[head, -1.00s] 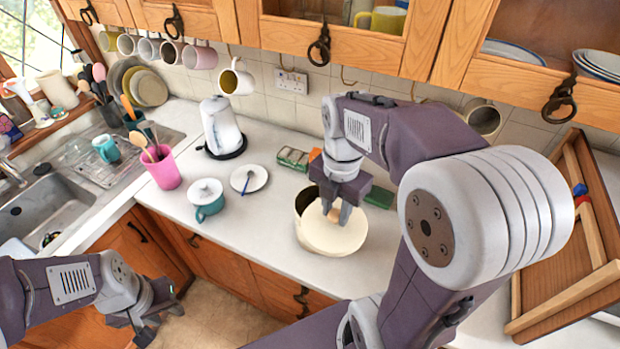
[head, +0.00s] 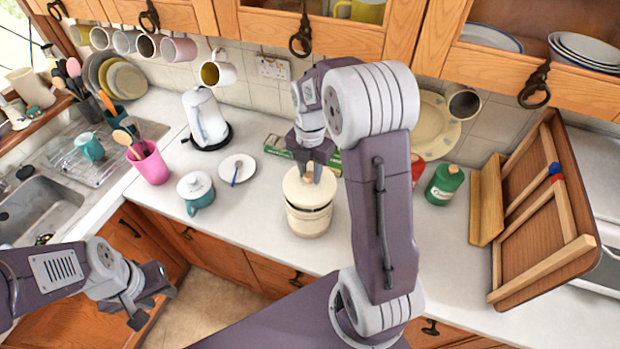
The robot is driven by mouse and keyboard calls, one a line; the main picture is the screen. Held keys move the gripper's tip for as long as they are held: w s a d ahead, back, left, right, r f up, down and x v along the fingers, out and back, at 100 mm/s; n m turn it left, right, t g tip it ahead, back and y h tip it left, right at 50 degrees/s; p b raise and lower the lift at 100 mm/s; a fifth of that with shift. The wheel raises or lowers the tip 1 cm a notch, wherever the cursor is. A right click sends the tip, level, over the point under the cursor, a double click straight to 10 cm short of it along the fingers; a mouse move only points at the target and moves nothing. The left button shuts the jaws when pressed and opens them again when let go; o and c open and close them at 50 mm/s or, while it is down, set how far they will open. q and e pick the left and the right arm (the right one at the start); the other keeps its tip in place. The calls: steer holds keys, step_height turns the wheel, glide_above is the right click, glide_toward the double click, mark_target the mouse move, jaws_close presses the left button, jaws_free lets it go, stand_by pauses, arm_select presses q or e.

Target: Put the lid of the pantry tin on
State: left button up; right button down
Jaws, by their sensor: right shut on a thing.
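The cream pantry tin (head: 309,222) stands upright on the white worktop near the middle of the head view. Its cream lid (head: 296,190) is level over the tin's mouth and covers it. I cannot tell whether the lid rests fully on the rim. My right gripper (head: 313,176) is above the lid, shut on its wooden knob (head: 309,170); the fingers partly hide the knob. My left gripper (head: 152,298) is open and empty at the lower left, in front of the cupboards and well away from the tin.
On the right stand a green bottle (head: 444,186) and a leaning wooden rack (head: 545,225). Green boxes lie behind the tin.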

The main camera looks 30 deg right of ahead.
mark_target(310, 175)
steer(key=f, duration=0.3)
steer(key=shift+s+a+f+p, duration=0.1)
steer(key=shift+a+f+p, duration=0.15)
steer(key=shift+p, duration=0.1)
steer(key=shift+w+d+f, duration=0.1)
steer(key=shift+w+f, duration=0.05)
steer(key=shift+w, duration=0.15)
steer(key=c, duration=1.1)
jaws_free()
steer(key=shift+s, duration=0.25)
